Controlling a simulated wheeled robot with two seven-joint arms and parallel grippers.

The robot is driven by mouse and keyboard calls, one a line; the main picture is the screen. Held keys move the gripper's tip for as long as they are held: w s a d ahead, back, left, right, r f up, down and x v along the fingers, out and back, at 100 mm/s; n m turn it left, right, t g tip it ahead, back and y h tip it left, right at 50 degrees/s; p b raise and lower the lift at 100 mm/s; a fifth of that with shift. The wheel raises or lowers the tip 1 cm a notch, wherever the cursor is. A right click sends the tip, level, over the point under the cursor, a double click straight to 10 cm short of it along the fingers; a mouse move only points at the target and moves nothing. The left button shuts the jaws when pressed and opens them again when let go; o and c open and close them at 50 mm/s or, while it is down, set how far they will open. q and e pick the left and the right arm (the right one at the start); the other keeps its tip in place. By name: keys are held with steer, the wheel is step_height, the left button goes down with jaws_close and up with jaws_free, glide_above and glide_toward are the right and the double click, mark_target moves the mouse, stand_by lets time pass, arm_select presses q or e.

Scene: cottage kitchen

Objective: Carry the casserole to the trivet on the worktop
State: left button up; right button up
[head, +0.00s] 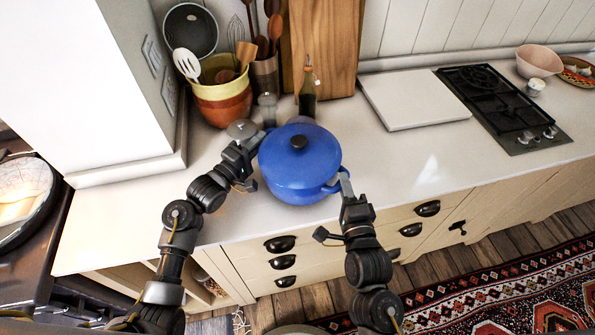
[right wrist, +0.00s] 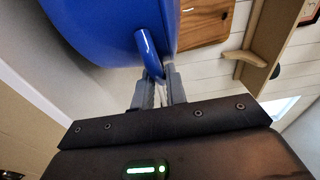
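The blue lidded casserole (head: 300,165) is upright over the worktop (head: 235,215), left of centre in the head view. I cannot tell whether its base touches the worktop. My right gripper (head: 343,180) is at its right handle; in the right wrist view the fingers (right wrist: 160,92) are closed about the blue loop handle (right wrist: 149,55). My left gripper (head: 252,146) is at the casserole's left side; its fingertips and the left handle are not clear. I cannot make out a trivet for sure; a pale square slab (head: 413,98) lies flat to the right.
Behind the casserole stand a utensil crock (head: 222,100), a dark bottle (head: 307,95) and a wooden board (head: 323,45). A black hob (head: 503,105) is at the right, with a pink bowl (head: 538,60) beyond. Worktop right of the casserole is clear.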

arm_select(q)
steer(key=shift+o, duration=1.2)
steer(key=shift+r, duration=0.1)
arm_select(e)
steer(key=shift+o, duration=1.1)
steer(key=shift+r, duration=0.1)
arm_select(q)
steer(key=shift+o, duration=1)
steer(key=shift+s+r, duration=0.15)
steer(key=shift+s, duration=0.1)
arm_select(e)
steer(key=shift+o, duration=0.9)
steer(key=shift+s+r, duration=0.1)
steer(key=shift+s, duration=0.15)
arm_select(q)
steer(key=shift+w, duration=0.1)
arm_select(e)
steer(key=shift+w, duration=0.1)
arm_select(q)
steer(key=shift+a, duration=0.15)
steer(key=v, duration=1.2)
arm_select(e)
steer(key=s+d, duration=0.2)
steer(key=s, duration=1)
steer(key=shift+f, duration=0.25)
